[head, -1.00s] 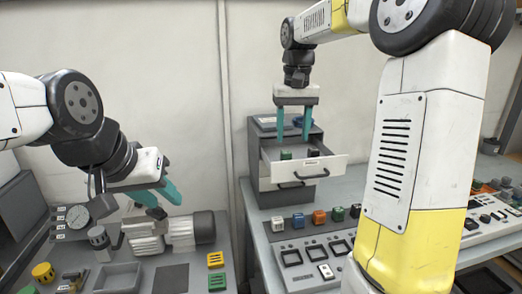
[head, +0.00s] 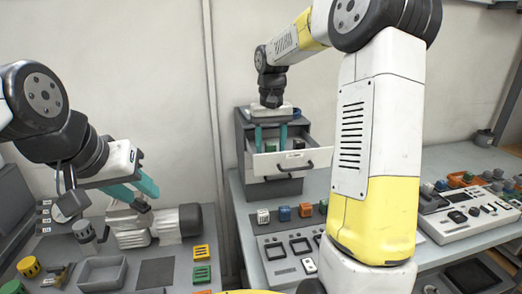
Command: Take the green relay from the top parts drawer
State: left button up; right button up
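The top parts drawer (head: 268,168) of the grey cabinet is pulled out, its white front facing me. The green relay (head: 270,147) stands in it, partly hidden by the drawer front. My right gripper (head: 270,142) points straight down into the drawer. Its teal fingers are apart, one on each side of the green relay; gaps seem to show beside it. A dark relay with a light mark (head: 298,144) stands in the drawer to the right of the fingers. My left gripper (head: 142,194) hangs open and empty over the left bench, far from the drawer.
A row of white, blue, orange and other relays (head: 284,213) stands on the bench before the cabinet (head: 278,189). A motor unit (head: 165,226) and a grey tray (head: 102,272) are on the left bench. My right arm hides part of the right bench.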

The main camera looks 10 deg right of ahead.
jog(key=shift+c, duration=0.2)
grip_shut()
